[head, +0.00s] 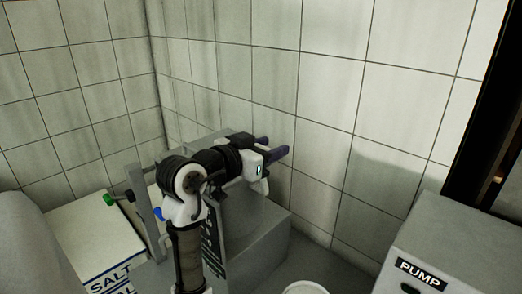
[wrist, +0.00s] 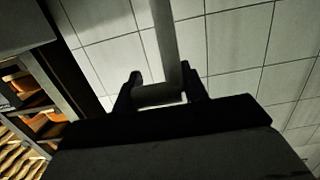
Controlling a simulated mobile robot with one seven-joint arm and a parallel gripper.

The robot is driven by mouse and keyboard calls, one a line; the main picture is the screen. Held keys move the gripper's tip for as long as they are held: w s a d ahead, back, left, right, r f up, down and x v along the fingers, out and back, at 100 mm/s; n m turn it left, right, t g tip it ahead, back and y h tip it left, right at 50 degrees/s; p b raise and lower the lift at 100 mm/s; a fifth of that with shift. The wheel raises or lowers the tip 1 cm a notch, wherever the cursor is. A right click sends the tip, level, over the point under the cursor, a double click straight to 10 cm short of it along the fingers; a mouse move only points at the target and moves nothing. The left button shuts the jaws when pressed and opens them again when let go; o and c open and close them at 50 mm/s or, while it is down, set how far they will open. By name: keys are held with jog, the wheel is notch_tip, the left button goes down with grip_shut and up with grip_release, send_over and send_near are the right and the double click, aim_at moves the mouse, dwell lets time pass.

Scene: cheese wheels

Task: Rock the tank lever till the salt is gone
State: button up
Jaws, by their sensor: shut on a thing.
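My gripper (head: 276,150) reaches over the grey tank (head: 268,232), its dark purple fingers near the tiled wall. In the wrist view, the two dark fingers (wrist: 163,95) are shut on a short grey cylindrical handle (wrist: 156,96). The handle joins a long grey lever bar (wrist: 166,42) that runs up out of the picture. I cannot clearly make out the held handle in the head view. A dark sign with pale writing on the tank's front is partly hidden by my arm. No salt can be made out.
A white box labelled SALT (head: 88,240) stands at left. A grey PUMP box (head: 445,250) is at right. A white round rim (head: 305,288) shows at bottom. Shelves (wrist: 35,105) show in the wrist view.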

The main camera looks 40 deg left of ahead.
jog(key=w+d+f+g, duration=0.1)
jog(key=w+f, duration=0.1)
jog(key=w, duration=0.6)
jog(key=shift+w+f+g+b, duration=0.3)
jog(key=shift+f+b, duration=0.05)
jog(key=shift+d, duration=0.1)
jog(key=o, duration=1.1)
jog(key=shift+c, duration=0.2)
jog(key=shift+o, duration=1.3)
jog(key=shift+d, duration=0.1)
jog(key=shift+r, duration=0.1)
